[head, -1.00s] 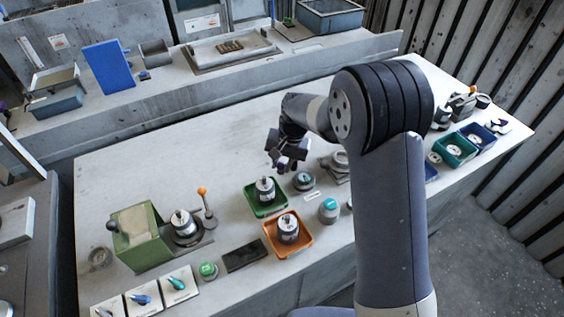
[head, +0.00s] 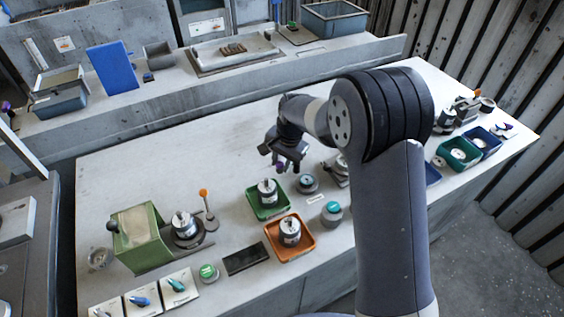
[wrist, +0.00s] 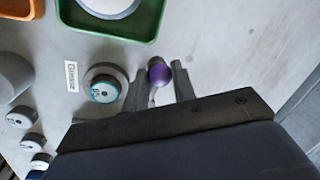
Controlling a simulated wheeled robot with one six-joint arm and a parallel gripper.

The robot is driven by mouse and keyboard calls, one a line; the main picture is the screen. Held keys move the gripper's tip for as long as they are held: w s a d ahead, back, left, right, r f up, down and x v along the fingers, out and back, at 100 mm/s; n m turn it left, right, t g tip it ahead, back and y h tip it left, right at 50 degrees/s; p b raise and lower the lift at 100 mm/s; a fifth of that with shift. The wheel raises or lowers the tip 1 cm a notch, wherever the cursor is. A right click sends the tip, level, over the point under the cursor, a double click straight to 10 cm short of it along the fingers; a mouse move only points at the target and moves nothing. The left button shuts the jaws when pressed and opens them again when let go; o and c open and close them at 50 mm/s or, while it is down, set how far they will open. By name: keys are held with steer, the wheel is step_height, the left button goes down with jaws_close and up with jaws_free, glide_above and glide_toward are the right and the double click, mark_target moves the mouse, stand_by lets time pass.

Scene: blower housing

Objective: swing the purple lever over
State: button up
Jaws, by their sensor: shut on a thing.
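The purple lever shows as a round purple knob (wrist: 159,73) in the wrist view. The knob sits between the two fingers of my gripper (wrist: 157,84), which are shut on it. A pale stem shows just below the knob; the lever's pivot is hidden. In the head view my gripper (head: 284,158) points down over the bench, behind the green tray, with a bit of the purple knob (head: 281,167) at its tips.
A green tray (wrist: 151,36) with a round part and a dial with a teal ring (wrist: 103,89) lie close by in the wrist view. An orange tray (head: 273,253) stands nearer the front. The bench (head: 170,160) is clear left of my gripper.

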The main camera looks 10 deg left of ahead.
steer(key=shift+a+r, duration=0.1)
steer(key=o, duration=0.9)
step_height(320, 180, up, 10)
steer(key=d+b, duration=0.1)
steer(key=d, duration=0.1)
steer(key=shift+s+r+b, duration=0.25)
steer(key=shift+s+b, duration=0.05)
steer(key=f, duration=0.3)
steer(key=a+f+p, duration=0.1)
steer(key=f, duration=0.3)
steer(key=a+f, duration=0.1)
steer(key=f, duration=0.2)
steer(key=shift+w+f+p, duration=0.3)
steer(key=shift+f+p, duration=0.05)
steer(key=shift+s+d+n, duration=0.1)
steer(key=shift+d+n, duration=0.05)
steer(key=shift+n, duration=0.35)
